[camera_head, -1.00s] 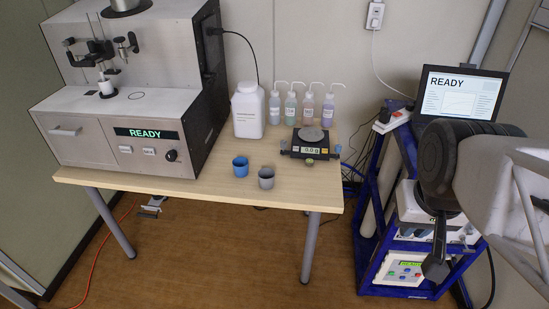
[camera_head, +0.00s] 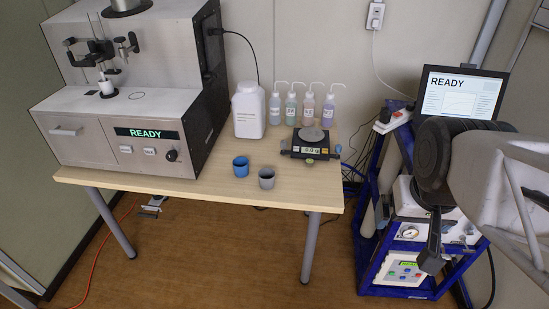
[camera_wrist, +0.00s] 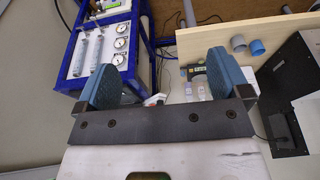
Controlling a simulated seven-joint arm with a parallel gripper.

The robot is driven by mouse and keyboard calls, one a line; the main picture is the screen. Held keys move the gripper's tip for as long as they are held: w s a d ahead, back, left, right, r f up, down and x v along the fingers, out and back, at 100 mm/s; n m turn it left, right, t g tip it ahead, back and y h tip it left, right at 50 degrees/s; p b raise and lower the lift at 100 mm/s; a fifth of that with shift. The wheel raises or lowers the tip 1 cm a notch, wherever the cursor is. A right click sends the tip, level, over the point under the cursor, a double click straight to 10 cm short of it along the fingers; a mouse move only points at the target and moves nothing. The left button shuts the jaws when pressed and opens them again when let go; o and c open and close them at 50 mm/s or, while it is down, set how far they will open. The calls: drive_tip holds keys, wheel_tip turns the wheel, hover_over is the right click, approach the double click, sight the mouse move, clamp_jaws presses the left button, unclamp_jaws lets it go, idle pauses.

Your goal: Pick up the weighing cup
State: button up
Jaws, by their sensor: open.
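Two open cups stand upright near the table's front edge: a blue cup (camera_head: 240,167) and a grey cup (camera_head: 267,178) to its right. I cannot tell which is the weighing cup. In the wrist view, the grey cup (camera_wrist: 238,43) and the blue cup (camera_wrist: 257,47) show at the upper right. My gripper (camera_wrist: 165,78) is open and empty, its blue pads wide apart. In the head view its dark finger (camera_head: 431,258) hangs in front of the blue cart, right of the table and well away from both cups.
A balance (camera_head: 311,144) stands behind and right of the cups, with wash bottles (camera_head: 291,108) and a white jug (camera_head: 248,112) behind. The analyser (camera_head: 120,110) fills the table's left. A blue cart (camera_head: 366,240) with a monitor (camera_head: 460,92) stands right. The table's front right is clear.

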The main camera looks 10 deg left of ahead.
drive_tip(key=w+a+f+n+t, duration=0.1)
drive_tip(key=w+a+f, duration=0.2)
drive_tip(key=w, duration=0.5)
drive_tip(key=w+a+f+t, duration=0.2)
drive_tip(key=w, duration=0.7)
drive_tip(key=n+t+y, duration=0.3)
drive_tip(key=t+y, duration=0.1)
drive_tip(key=t, duration=0.1)
hover_over(269, 181)
drive_tip(key=s+d, duration=0.6)
drive_tip(key=d, duration=0.4)
wheel_tip(269, 181, down, 17)
drive_tip(key=a+f, duration=0.2)
drive_tip(key=f, duration=0.2)
drive_tip(key=w+a+f+t+y, duration=0.1)
drive_tip(key=a+f, duration=0.2)
drive_tip(key=f, duration=0.1)
drive_tip(key=w+a+f+t+y, duration=0.1)
drive_tip(key=a+f, duration=0.2)
drive_tip(key=f, duration=0.1)
drive_tip(key=shift+a+n, duration=0.25)
drive_tip(key=shift+n, duration=0.15)
drive_tip(key=shift+f, duration=0.1)
drive_tip(key=shift+x, duration=1.2)
drive_tip(key=shift+w, duration=0.1)
drive_tip(key=shift+x, duration=2.55)
drive_tip(key=shift+c, duration=0.3)
